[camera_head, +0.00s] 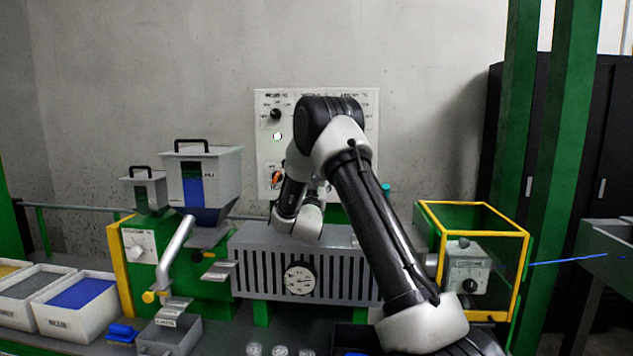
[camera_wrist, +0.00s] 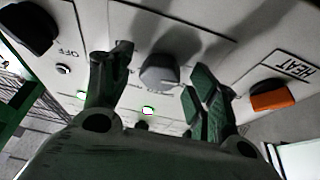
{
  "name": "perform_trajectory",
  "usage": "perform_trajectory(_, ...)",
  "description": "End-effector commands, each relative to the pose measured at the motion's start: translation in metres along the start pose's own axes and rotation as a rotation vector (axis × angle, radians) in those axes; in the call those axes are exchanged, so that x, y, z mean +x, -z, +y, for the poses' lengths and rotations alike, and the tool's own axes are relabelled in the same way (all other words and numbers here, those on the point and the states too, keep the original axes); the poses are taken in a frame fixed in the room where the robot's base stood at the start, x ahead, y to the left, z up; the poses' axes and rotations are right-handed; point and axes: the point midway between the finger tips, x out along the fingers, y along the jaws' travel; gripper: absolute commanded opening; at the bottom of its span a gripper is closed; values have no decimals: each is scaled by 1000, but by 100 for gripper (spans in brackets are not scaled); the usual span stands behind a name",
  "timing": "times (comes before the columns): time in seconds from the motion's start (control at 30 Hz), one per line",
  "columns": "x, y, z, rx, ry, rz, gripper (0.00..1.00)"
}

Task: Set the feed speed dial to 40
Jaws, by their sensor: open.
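The white control panel (camera_head: 267,150) hangs on the wall, its middle and right parts hidden behind my arm. In the wrist view a grey faceted knob (camera_wrist: 160,73) on this panel shows between my fingertips. I cannot read its label or setting, so I cannot confirm it is the feed speed dial. My gripper (camera_wrist: 158,82) is open, one finger on each side of the knob. I cannot tell whether either finger touches it. In the head view my fingers are hidden behind my arm.
A black knob (camera_wrist: 28,28) and an orange switch marked HEAT (camera_wrist: 272,97) flank the grey knob. Small lit lamps (camera_wrist: 148,110) are close by. Below the panel is a machine with a slatted grey housing (camera_head: 260,262) and a gauge (camera_head: 300,279). A yellow-framed guard (camera_head: 472,209) stands right.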

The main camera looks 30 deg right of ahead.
Motion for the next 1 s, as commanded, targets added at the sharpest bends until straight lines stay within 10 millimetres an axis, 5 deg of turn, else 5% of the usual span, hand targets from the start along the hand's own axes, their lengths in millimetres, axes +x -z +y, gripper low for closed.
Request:
perform_trajectory(0.17, 0, 0, 0, 0, 0, 0, 60)
perform_trajectory(0.43, 0, 0, 0, 0, 1, 0, 14)
perform_trajectory(1.0, 0, 1, -3, 142, -57, 1, 14)
